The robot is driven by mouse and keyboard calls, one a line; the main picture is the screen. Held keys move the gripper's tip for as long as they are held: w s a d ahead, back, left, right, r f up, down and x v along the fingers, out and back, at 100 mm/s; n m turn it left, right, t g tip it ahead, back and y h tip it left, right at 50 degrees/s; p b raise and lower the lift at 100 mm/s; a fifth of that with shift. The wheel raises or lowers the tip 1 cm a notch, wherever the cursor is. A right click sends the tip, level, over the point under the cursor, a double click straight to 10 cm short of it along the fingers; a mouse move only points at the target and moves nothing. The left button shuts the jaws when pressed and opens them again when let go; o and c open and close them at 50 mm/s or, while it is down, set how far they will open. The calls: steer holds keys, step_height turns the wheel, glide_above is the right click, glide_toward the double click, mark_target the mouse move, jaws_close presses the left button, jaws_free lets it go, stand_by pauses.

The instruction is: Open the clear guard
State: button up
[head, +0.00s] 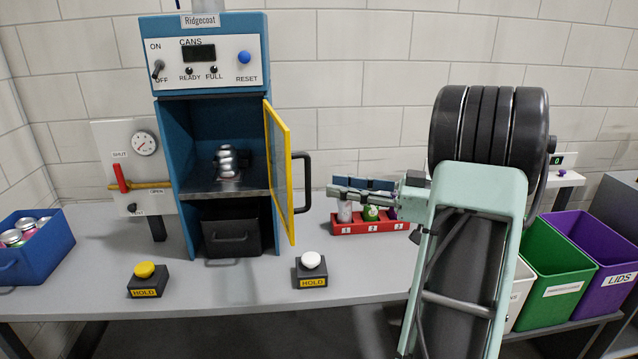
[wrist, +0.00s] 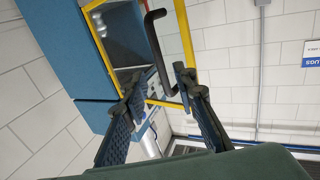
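The clear guard (head: 279,170) is a yellow-framed clear door on the front of the blue Ridgecoat machine (head: 175,150). It is swung outward on the right side, and the chamber front is uncovered. Its black handle (head: 306,183) sticks out to the right. My gripper (head: 334,190) is just right of the handle, pointing left, with a small gap seen in the head view. In the wrist view my gripper (wrist: 160,80) has its fingers apart, and the handle (wrist: 155,45) shows beyond and between the tips. The gripper is empty.
A silver can form (head: 228,162) sits inside the chamber. Yellow (head: 145,270) and white (head: 311,260) HOLD buttons stand on the table in front. A red numbered rack (head: 372,222) is below my gripper. A blue bin (head: 40,255) of cans is at left; green (head: 553,270) and purple (head: 600,258) bins at right.

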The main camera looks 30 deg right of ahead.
steer(key=v, duration=0.4)
steer(key=shift+s+d, duration=0.1)
stand_by(0.4)
